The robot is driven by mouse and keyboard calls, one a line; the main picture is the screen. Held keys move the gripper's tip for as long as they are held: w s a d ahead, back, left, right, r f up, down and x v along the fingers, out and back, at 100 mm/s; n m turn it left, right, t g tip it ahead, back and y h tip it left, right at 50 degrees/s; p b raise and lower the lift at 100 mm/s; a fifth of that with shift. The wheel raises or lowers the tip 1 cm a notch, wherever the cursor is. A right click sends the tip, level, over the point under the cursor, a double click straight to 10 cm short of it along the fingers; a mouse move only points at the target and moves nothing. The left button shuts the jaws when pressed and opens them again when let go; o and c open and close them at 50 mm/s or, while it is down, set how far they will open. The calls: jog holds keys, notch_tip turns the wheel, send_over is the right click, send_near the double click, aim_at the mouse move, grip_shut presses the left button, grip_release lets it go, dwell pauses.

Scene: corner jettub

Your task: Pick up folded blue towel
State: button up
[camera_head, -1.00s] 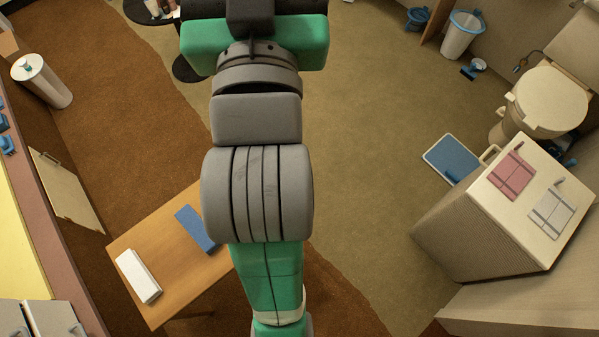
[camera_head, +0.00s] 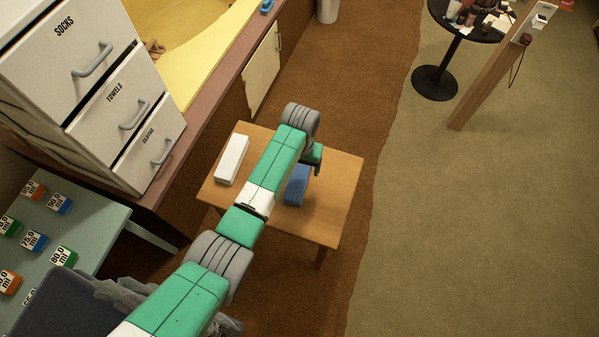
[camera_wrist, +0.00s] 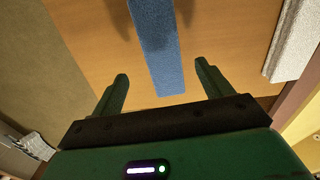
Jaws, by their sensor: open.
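The folded blue towel (camera_head: 297,186) lies on the small wooden table (camera_head: 342,200), partly hidden by my arm in the head view. In the wrist view the blue towel (camera_wrist: 158,45) is a long strip running away from me over the wood. My gripper (camera_wrist: 162,88) is open, its two fingers apart, with the near end of the towel between their tips in the picture. The fingers look apart from the towel, above the table. In the head view my gripper (camera_head: 316,160) is mostly hidden by the arm.
A white folded towel (camera_head: 232,160) lies on the table's left side. A drawer unit (camera_head: 95,90) labelled socks, towels and cloths stands at the left. Beside it is the tub's ledge (camera_head: 205,90). A round black table (camera_head: 435,82) stands far right. The floor right of the wooden table is clear.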

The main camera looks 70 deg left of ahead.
aim_at(299, 176)
notch_tip(299, 176, down, 8)
jog(key=shift+s+a+r+b, duration=0.15)
jog(key=shift+r+b, duration=0.1)
jog(key=shift+b, duration=0.35)
jog(key=shift+c, duration=0.2)
jog(key=c, duration=1.1)
